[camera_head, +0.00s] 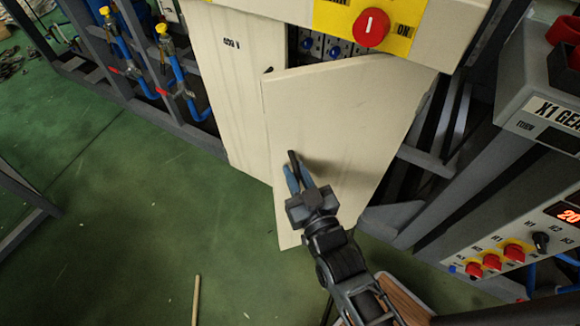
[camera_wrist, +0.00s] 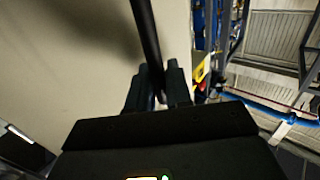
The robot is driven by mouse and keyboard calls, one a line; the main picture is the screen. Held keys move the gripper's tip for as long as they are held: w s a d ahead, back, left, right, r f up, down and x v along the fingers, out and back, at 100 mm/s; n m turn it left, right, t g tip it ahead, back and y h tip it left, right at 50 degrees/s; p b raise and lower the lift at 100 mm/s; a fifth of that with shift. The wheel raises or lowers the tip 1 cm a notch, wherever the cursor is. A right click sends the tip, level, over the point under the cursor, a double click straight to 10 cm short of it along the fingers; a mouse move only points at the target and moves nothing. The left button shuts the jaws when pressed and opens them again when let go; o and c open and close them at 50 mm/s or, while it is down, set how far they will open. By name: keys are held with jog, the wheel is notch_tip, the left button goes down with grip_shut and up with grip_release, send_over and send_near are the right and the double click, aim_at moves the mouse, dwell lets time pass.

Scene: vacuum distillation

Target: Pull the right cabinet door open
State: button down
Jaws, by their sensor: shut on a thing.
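The right cabinet door (camera_head: 345,115) is a cream panel that stands partly open, swung out from the cabinet. In the wrist view the door's face (camera_wrist: 80,60) fills the left side. Its handle is a dark vertical bar (camera_wrist: 146,40) in the wrist view; only its upper end (camera_head: 292,158) shows in the head view. My gripper (camera_head: 299,178) is at the door's left side with its fingers shut on the handle. In the wrist view my gripper (camera_wrist: 156,85) has a finger on each side of the bar.
The left cabinet door (camera_head: 235,80) looks closed. A red knob (camera_head: 371,27) on a yellow plate is above the doors. A control box (camera_head: 510,245) with red buttons stands at the right. Valves and pipes (camera_head: 170,65) are at the left.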

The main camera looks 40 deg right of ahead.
jog(key=shift+s+a+n+t+y, duration=0.15)
jog(key=shift+s+a+n+y, duration=0.15)
jog(key=shift+s, duration=0.35)
jog(key=shift+s+a+n+t+y, duration=0.2)
jog(key=shift+s+y, duration=0.2)
jog(key=shift+s, duration=0.2)
jog(key=s+d+n+y, duration=0.1)
jog(key=s+n+y, duration=0.2)
jog(key=s, duration=0.8)
jog(key=s+d+n+y, duration=0.2)
jog(key=s+n+y, duration=0.2)
jog(key=s+y, duration=0.4)
jog(key=shift+a+p+v, duration=0.3)
jog(key=shift+p+v, duration=0.15)
jog(key=shift+v, duration=1.55)
jog(key=shift+s, duration=0.1)
jog(key=c, duration=1.2)
grip_release()
